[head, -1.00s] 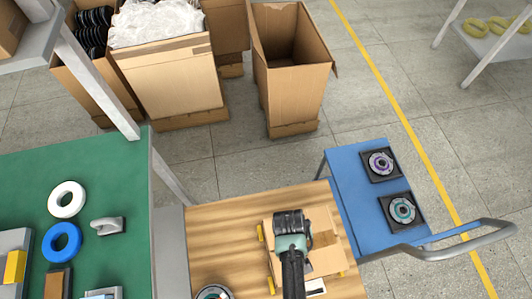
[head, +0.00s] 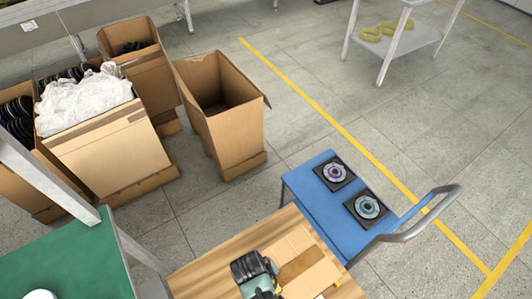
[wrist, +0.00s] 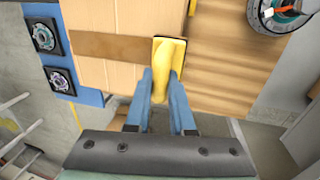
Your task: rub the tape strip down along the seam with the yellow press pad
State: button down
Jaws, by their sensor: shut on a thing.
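The yellow press pad (wrist: 168,55) is held between the two blue fingers of my gripper (wrist: 160,95) in the wrist view. The brown tape strip (wrist: 110,47) lies flat across the cardboard box (wrist: 90,15); it also shows in the head view (head: 298,265). The pad is at the strip's right end in the wrist view, near the box edge. I cannot tell whether the pad touches the strip. The seam under the strip is hidden. In the head view my gripper (head: 262,275) is over the box, left of the visible strip, and mostly hides the pad.
The box lies on a wooden worktop (head: 205,270) with a yellow stop (wrist: 193,8) beside it. A blue cart (head: 310,200) with two motor parts stands alongside. A green table (head: 70,265) is at lower left. Cardboard bins (head: 235,130) stand on the floor behind.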

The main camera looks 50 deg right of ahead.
notch_tip(320, 180, up, 2)
jog(key=shift+d+r+p, duration=0.1)
jog(key=shift+d+p, duration=0.05)
jog(key=shift+p, duration=0.55)
notch_tip(320, 180, up, 3)
jog(key=p, duration=0.3)
jog(key=shift+r, duration=0.15)
